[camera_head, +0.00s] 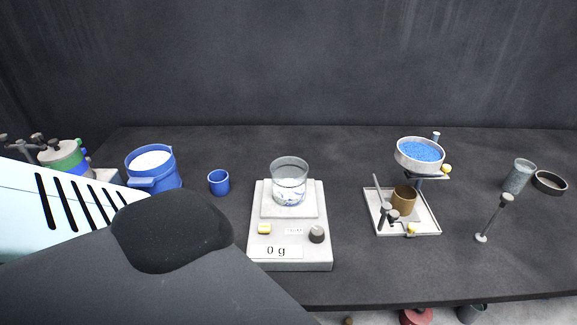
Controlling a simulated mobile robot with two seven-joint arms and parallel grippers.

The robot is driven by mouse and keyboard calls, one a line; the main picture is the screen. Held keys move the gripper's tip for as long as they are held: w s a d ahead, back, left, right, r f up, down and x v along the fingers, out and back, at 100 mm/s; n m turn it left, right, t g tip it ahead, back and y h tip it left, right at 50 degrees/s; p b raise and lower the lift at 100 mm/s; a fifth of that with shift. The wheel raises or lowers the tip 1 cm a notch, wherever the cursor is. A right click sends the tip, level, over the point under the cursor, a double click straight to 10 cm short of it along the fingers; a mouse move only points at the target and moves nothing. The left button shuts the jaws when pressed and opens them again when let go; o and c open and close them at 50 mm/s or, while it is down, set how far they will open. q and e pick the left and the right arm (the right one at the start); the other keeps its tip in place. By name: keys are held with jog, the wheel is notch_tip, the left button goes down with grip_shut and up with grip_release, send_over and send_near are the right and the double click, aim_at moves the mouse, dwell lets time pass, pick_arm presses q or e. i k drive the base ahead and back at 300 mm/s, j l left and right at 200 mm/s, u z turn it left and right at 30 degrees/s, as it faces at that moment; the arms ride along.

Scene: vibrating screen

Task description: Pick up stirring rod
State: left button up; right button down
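A thin metal rod (493,221), which looks like the stirring rod, is at the right of the table. It appears tilted, with a flat round foot at its lower left end and a dark knob at its upper right end. Nothing touches it. A large arm link of mine fills the lower left of the head view, far from the rod. No fingertips of my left gripper show. My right gripper is not in view.
A scale (290,245) reading 0 g carries a glass beaker (289,170). Left are a blue bucket (165,181) and blue cup (219,182). A stand (415,224) holds a sieve (401,160) of blue grains. Near the rod are a glass cylinder (518,176) and shallow ring (549,183).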

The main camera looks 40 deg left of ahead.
aim_at(506, 197)
jog(key=i, duration=0.45)
jog(key=u, duration=1.75)
jog(key=z, duration=1.3)
jog(key=k+z, duration=0.15)
jog(key=z, duration=0.3)
jog(key=k, duration=0.2)
jog(key=i, duration=0.35)
